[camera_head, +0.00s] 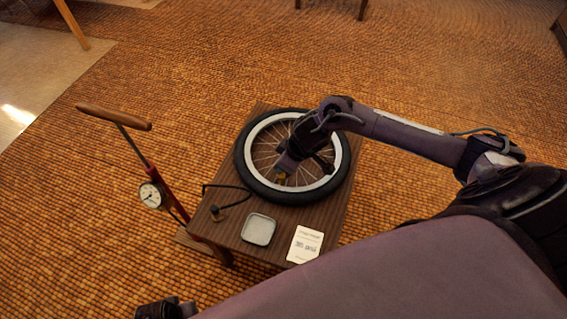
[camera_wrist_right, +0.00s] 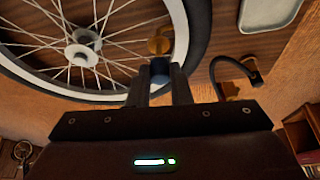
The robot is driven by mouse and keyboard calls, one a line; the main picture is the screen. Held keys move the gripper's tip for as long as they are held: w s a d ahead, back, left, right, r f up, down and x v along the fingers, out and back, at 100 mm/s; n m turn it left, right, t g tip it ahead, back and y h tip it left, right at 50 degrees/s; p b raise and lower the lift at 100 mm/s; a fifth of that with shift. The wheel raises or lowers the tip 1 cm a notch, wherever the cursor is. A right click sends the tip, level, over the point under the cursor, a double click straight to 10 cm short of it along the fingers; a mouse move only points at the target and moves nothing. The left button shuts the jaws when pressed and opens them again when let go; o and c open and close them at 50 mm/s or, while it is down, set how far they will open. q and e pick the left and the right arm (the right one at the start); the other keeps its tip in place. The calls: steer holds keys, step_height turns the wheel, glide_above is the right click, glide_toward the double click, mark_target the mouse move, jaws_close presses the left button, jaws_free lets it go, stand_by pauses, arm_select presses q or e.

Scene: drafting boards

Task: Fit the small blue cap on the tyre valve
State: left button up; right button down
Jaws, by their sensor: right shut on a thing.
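The wheel with a black tyre (camera_head: 244,170) and pale rim lies flat on a small wooden table; it also shows in the right wrist view (camera_wrist_right: 199,40). A brass valve (camera_wrist_right: 160,43) stands at the rim's inner side. My right gripper (camera_head: 284,168) is over the wheel, its fingers (camera_wrist_right: 162,75) shut on the small blue cap (camera_wrist_right: 160,66). The cap lines up with the valve in the right wrist view; I cannot tell whether they touch. The fingers hide the cap in the head view. My left gripper (camera_head: 165,310) shows only partly at the bottom edge; its jaws are unclear.
On the wooden table (camera_head: 205,220) are a square grey tray (camera_head: 259,229), a white printed card (camera_head: 305,244) and a black hose (camera_head: 232,188) with a brass end. A red floor pump (camera_head: 150,170) with a gauge stands at the left.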

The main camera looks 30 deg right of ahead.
arm_select(q)
steer(key=shift+f+b, duration=0.35)
arm_select(e)
steer(key=shift+f, duration=1.3)
steer(key=c, duration=1.2)
jaws_free()
steer(key=shift+c, duration=0.2)
arm_select(q)
steer(key=shift+s+a+f+p, duration=0.25)
steer(key=shift+f+p, duration=0.2)
steer(key=shift+f, duration=0.3)
steer(key=shift+s+a+f+p, duration=0.2)
steer(key=shift+s+f+p, duration=0.15)
steer(key=shift+f, duration=0.35)
steer(key=shift+s+a+f+p, duration=0.25)
steer(key=shift+f+p, duration=0.25)
steer(key=shift+f, duration=0.25)
arm_select(e)
steer(key=v, duration=0.7)
steer(key=shift+s+r, duration=0.25)
steer(key=shift+r, duration=0.1)
